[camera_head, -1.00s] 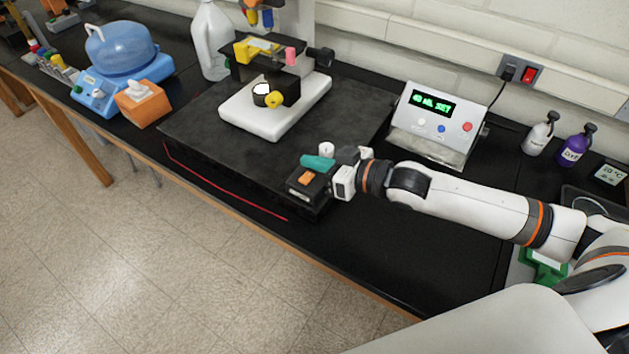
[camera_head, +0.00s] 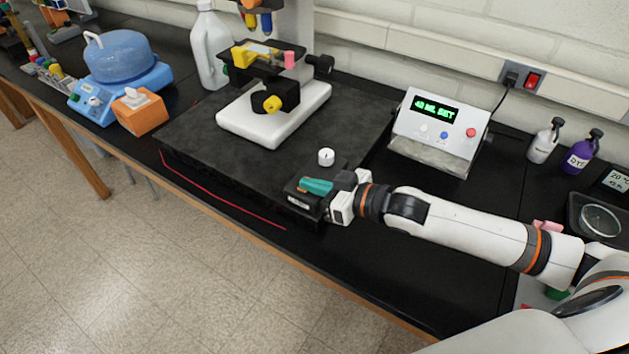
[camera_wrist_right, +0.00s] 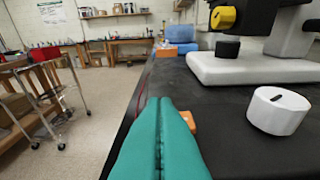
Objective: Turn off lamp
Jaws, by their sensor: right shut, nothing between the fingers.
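The microscope (camera_head: 300,100) stands on the black slab (camera_head: 205,130), and its yellow knob (camera_head: 272,103) shows at the front. The round lamp opening beside the knob looks dark. A small black box (camera_head: 298,198) sits at the slab's near right corner. My right gripper (camera_head: 304,184), with teal fingers, lies over that box, its fingers together and empty. In the right wrist view the teal fingers (camera_wrist_right: 162,104) point along the slab, and an orange switch (camera_wrist_right: 188,121) shows just beyond them, partly hidden. Whether they touch it I cannot tell. My left gripper is out of view.
A white dial (camera_head: 326,157) stands on the slab close behind my right gripper. A control box with a green display (camera_head: 436,110) stands to the right. An orange tissue box (camera_head: 140,112) and a blue device (camera_head: 120,78) stand at the left. The slab's front left is clear.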

